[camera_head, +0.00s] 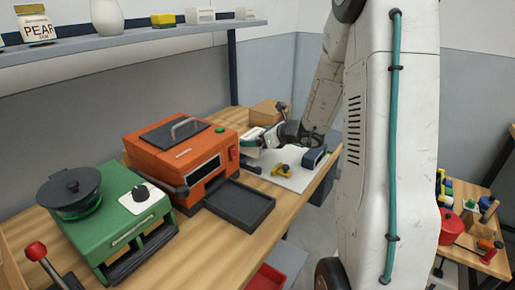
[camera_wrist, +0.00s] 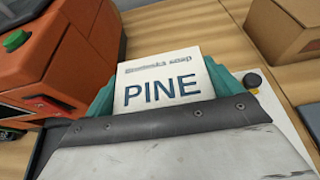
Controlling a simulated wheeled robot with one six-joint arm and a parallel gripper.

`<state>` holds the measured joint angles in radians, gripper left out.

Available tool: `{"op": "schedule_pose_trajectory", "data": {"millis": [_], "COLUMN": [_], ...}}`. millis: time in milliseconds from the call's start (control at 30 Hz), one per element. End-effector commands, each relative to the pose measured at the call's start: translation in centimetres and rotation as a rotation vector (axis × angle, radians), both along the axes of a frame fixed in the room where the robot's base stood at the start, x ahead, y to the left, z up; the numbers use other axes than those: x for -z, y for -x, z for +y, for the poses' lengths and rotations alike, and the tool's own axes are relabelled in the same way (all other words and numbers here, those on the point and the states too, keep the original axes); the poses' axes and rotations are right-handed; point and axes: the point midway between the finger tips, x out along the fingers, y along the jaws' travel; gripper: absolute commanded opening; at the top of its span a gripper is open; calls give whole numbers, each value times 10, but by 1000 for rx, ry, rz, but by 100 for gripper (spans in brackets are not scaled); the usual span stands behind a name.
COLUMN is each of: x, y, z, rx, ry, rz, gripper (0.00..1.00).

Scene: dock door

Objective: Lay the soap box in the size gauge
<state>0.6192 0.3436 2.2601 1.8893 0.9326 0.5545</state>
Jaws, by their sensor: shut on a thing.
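The soap box (camera_wrist: 162,88) is a white box with "PINE" in dark letters and smaller print above, seen in the wrist view. My gripper (camera_wrist: 168,96) has teal fingers and is shut on it, one finger at each side. The box's lower part is hidden behind my gripper. In the head view the box (camera_head: 250,135) is a small pale shape beside my wrist, right of the orange machine. A white plate (camera_head: 297,181) with dark bars and a yellow part lies on the bench below my wrist. It looks like the size gauge, but I cannot be sure.
The orange machine (camera_head: 178,150) stands close to the left of my gripper, with a black tray (camera_head: 239,204) in front. A cardboard box (camera_head: 268,112) stands behind. A green machine (camera_head: 105,220) is farther left. A shelf (camera_head: 120,43) runs above.

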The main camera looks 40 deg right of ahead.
Motion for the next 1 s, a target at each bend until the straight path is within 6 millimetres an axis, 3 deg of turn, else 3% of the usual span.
{"op": "schedule_pose_trajectory", "data": {"millis": [300, 667, 700, 1000], "x": [39, 43, 43, 40], "y": [0, 0, 1, 1], "z": [0, -2, -2, -3], "rx": [1, 4, 4, 4], "ry": [-2, -1, -1, 0], "rz": [1, -1, 0, -1], "gripper": [53, 53, 99, 100]}}
